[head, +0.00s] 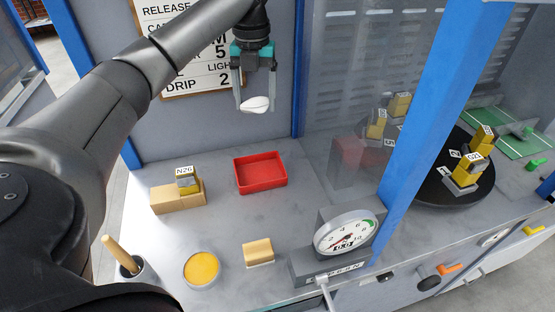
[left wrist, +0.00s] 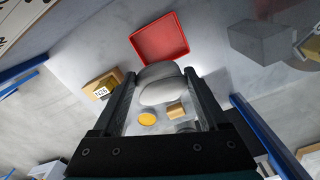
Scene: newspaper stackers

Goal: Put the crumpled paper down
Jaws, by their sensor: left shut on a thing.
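My left gripper (head: 256,97) is shut on the crumpled paper (head: 255,104), a small white rounded lump. It holds the paper in the air in front of the sign on the back wall. In the left wrist view the paper (left wrist: 160,84) sits between the two fingers (left wrist: 160,95). A shallow red tray (head: 260,172) stands on the grey counter, lower down in the head view, and looks empty. My right gripper is not in view.
On the counter stand a tan block labelled N26 (head: 178,195), a yellow round dish (head: 201,269), a small wooden block (head: 258,252), a cup with a wooden handle (head: 131,268) and a dial gauge (head: 345,234). A blue post (head: 440,120) rises at the right, before a dark turntable (head: 455,190).

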